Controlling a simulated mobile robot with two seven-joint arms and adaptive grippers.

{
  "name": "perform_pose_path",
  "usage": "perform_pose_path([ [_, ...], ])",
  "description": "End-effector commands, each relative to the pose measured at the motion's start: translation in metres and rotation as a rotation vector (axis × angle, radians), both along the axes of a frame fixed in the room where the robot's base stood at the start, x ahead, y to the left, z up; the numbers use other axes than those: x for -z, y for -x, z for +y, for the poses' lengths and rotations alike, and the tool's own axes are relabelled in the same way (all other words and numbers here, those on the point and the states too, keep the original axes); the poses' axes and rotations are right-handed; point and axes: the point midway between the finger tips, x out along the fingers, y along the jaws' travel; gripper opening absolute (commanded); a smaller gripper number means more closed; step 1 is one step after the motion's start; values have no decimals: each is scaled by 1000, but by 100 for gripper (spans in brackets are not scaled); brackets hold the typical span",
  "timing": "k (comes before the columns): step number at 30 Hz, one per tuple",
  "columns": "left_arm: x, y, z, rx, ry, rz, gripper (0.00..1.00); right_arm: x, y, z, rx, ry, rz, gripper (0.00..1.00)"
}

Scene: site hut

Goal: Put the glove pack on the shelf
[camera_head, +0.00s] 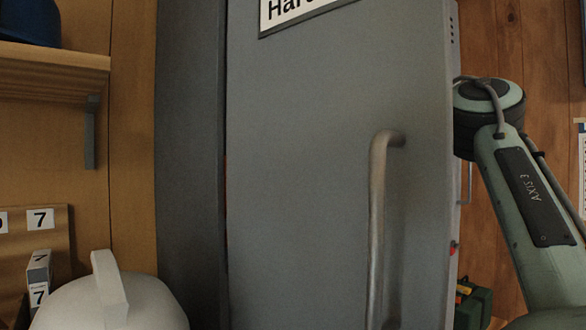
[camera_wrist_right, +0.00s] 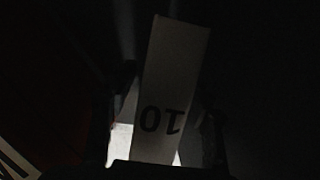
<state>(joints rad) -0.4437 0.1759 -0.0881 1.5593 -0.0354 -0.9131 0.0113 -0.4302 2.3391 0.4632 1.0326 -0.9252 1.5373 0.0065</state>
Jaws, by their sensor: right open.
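In the right wrist view a pale, narrow pack (camera_wrist_right: 176,75) marked with an upside-down 10 stands out in a very dark space. My right gripper (camera_wrist_right: 163,125) is around its lower part, a dim finger on each side; the jaws are open and contact cannot be told. In the head view my right arm reaches behind the grey door, which hides this gripper. A small pack (camera_head: 38,275) marked 7 is at the lower left. A wooden shelf (camera_head: 55,63) is at the upper left. My left gripper is out of view.
The grey cabinet door (camera_head: 300,160) with a bar handle (camera_head: 378,220) fills the middle of the head view. A rounded white object with a ridge (camera_head: 112,295) is at the lower left. A blue object (camera_head: 30,22) sits on the shelf. A green case (camera_head: 472,305) is low at the right.

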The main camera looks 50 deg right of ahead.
Motion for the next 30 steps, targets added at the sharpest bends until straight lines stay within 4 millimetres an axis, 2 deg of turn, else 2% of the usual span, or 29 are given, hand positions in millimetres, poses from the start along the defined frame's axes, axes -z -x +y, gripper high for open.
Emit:
perform_pose_path([
  [3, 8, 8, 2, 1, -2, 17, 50, -26, 5, 1, 0, 4, -9, 50],
  [9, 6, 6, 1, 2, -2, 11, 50, -71, 19, 3, 3, 4, -11, 50],
  [15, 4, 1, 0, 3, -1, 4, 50, -105, 29, 4, 2, 3, -10, 50],
  [21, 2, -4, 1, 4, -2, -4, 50, -119, 34, 5, -1, 1, -10, 50],
  [30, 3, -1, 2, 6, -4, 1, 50, -120, 34, 5, -2, 1, -10, 50],
])
